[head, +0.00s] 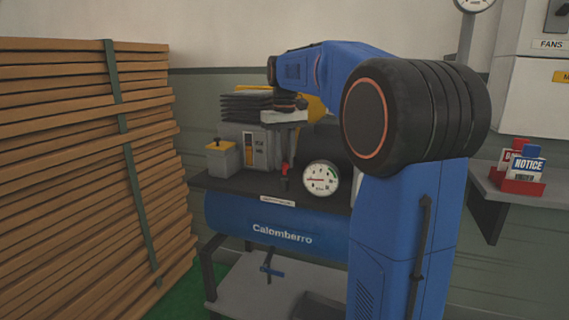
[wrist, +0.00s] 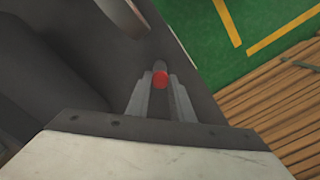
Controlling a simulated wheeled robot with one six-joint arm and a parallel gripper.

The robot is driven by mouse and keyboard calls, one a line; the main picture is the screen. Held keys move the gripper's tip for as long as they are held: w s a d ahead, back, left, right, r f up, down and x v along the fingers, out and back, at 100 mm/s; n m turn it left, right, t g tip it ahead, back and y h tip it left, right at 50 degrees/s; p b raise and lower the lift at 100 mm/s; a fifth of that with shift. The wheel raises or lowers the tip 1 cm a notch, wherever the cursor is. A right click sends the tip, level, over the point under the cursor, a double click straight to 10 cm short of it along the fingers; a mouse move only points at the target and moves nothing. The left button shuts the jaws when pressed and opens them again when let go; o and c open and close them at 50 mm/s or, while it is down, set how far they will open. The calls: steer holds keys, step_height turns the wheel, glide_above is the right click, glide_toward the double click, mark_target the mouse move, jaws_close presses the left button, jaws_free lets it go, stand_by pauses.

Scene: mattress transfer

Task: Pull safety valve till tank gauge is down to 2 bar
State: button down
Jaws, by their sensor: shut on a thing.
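The blue tank (head: 285,228) marked Calomberro lies under a dark top plate. A round white gauge (head: 321,179) stands on the plate's right part. Its needle points left, but the numbers are too small to read. The safety valve (head: 285,180) stands left of the gauge, with a red part near its top. My gripper (head: 288,152) points down over the valve. In the wrist view my gripper (wrist: 158,100) is shut on the valve's red end (wrist: 160,79), which sits between the fingertips. The valve's lower body is hidden in the wrist view.
A tall stack of wooden slats (head: 80,170) stands at the left. A grey box with a yellow top (head: 222,158) sits on the plate. A blue-handled tap (head: 271,270) hangs below the tank.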

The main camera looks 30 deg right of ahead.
steer(key=c, duration=1.5)
jaws_free()
steer(key=shift+c, duration=0.2)
steer(key=shift+r, duration=0.1)
step_height(320, 180, up, 17)
steer(key=s+a+f+t, duration=0.2)
steer(key=s+a+f, duration=0.8)
steer(key=s+f, duration=0.4)
steer(key=s+a+f+t, duration=0.1)
steer(key=s+a+f, duration=0.1)
steer(key=s+f, duration=0.6)
steer(key=s+a+f+n+t, duration=0.1)
steer(key=s+a+f, duration=0.1)
steer(key=s+f, duration=0.6)
step_height(320, 180, down, 7)
steer(key=shift+s+a+r+t, duration=0.15)
steer(key=shift+a+r+t, duration=0.05)
steer(key=shift+a+t, duration=0.2)
